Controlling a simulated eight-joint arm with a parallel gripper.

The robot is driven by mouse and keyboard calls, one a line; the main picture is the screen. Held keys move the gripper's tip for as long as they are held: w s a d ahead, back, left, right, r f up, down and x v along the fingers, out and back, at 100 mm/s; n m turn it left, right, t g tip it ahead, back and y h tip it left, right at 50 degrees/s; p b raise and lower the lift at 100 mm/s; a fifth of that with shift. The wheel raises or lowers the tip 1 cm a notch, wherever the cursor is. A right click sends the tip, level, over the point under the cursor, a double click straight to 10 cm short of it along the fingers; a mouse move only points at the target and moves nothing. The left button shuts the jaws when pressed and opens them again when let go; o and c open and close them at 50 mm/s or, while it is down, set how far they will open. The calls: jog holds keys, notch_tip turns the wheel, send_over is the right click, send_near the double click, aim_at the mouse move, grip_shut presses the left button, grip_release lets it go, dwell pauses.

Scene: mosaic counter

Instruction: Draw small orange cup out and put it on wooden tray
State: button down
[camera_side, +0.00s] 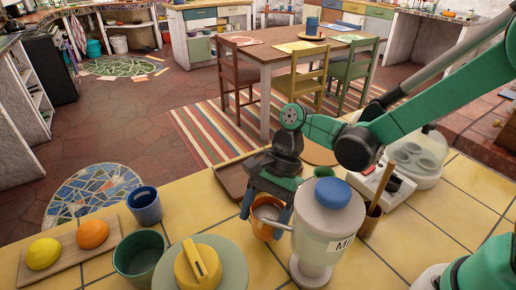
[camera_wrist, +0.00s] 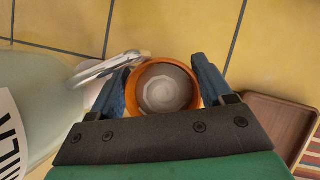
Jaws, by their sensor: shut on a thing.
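The small orange cup (camera_side: 262,231) is in my gripper (camera_side: 266,212), just left of a white milk jug. In the wrist view the cup (camera_wrist: 160,93) shows from above, an orange rim around a grey inside, with a blue finger on each side. My gripper (camera_wrist: 162,88) is shut on it. I cannot tell whether the cup's base touches the counter. The brown wooden tray (camera_side: 228,177) lies behind my gripper, partly hidden by it. Its corner (camera_wrist: 285,112) shows at the right of the wrist view.
The milk jug (camera_side: 318,245) with a blue lid stands very close to the cup; its metal handle or spout (camera_wrist: 105,68) reaches beside the left finger. A green cup (camera_side: 140,258), blue cup (camera_side: 145,207) and yellow-knobbed canister (camera_side: 199,262) stand left. A utensil pot (camera_side: 371,217) stands right.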

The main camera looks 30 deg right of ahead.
aim_at(267, 201)
jog(key=shift+s+a+f, duration=0.1)
jog(key=shift+a+f, duration=0.05)
jog(key=shift+f, duration=0.1)
jog(key=shift+w+d, duration=1.4)
jog(key=shift+w, duration=0.15)
jog(key=shift+r, duration=3)
jog(key=shift+w, duration=0.1)
